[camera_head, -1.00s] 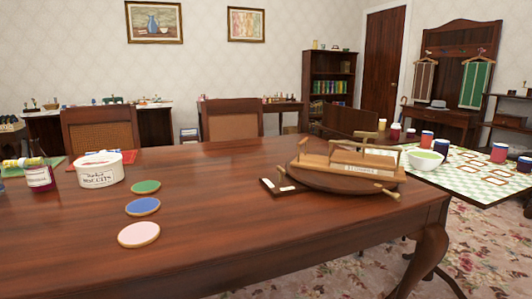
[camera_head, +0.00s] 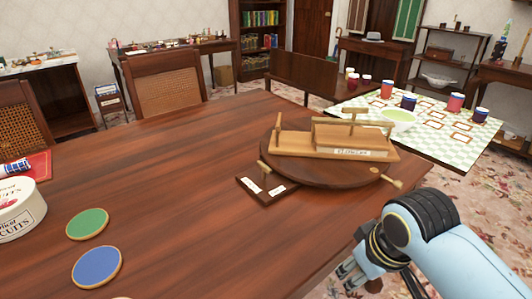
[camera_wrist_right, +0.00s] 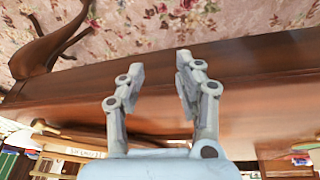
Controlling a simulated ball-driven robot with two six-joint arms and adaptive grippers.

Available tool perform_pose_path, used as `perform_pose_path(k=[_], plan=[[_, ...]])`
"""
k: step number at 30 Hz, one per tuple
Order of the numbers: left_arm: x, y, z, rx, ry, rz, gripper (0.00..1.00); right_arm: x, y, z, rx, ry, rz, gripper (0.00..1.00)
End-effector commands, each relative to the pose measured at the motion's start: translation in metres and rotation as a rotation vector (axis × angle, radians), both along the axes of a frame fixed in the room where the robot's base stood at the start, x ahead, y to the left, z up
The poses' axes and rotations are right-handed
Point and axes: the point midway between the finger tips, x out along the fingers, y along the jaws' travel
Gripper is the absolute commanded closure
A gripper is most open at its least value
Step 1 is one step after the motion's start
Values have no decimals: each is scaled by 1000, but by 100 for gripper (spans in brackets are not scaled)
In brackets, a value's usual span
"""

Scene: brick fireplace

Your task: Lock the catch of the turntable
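The turntable (camera_head: 300,172) is a round dark wooden disc near the right end of the brown table in the head view. A lighter wooden stand with a label (camera_head: 352,153) and upright pegs sits on it. A brass-coloured handle (camera_head: 393,181) sticks out at its right edge. A dark plate with two white labels (camera_head: 262,190) lies at its left front, with a small brass lever (camera_head: 263,168) beside it. My right gripper (camera_head: 358,279) is low at the table's right edge, apart from the turntable. In the wrist view the right gripper (camera_wrist_right: 160,72) is open and empty. My left gripper is not in view.
Green and blue discs (camera_head: 87,224) (camera_head: 97,266) and a biscuit tin (camera_head: 15,208) are on the left of the table. A second table with a checked cloth (camera_head: 470,138), a bowl (camera_head: 397,119) and several jars stands behind right. The middle of the table (camera_head: 180,190) is clear.

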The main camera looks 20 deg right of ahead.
Motion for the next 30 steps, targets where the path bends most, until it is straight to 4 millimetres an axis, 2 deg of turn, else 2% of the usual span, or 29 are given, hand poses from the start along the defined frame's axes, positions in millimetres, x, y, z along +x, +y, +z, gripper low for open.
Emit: perform_pose_path(k=[1,3,8,14,17,21,24,27,30], plan=[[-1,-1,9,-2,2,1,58,10,3,30,3,-21,8,65],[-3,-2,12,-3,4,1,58,28,6,52,9,-33,24,65],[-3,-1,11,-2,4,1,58,71,12,59,23,-39,53,65],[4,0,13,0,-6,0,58,134,24,74,46,-53,98,65],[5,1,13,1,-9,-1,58,170,31,89,59,-63,129,65],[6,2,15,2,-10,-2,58,223,45,120,77,-77,182,65],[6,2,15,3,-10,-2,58,252,53,141,87,-85,216,65],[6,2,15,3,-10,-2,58,267,58,153,92,-88,237,65],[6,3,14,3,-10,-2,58,274,61,151,95,-87,246,65]])
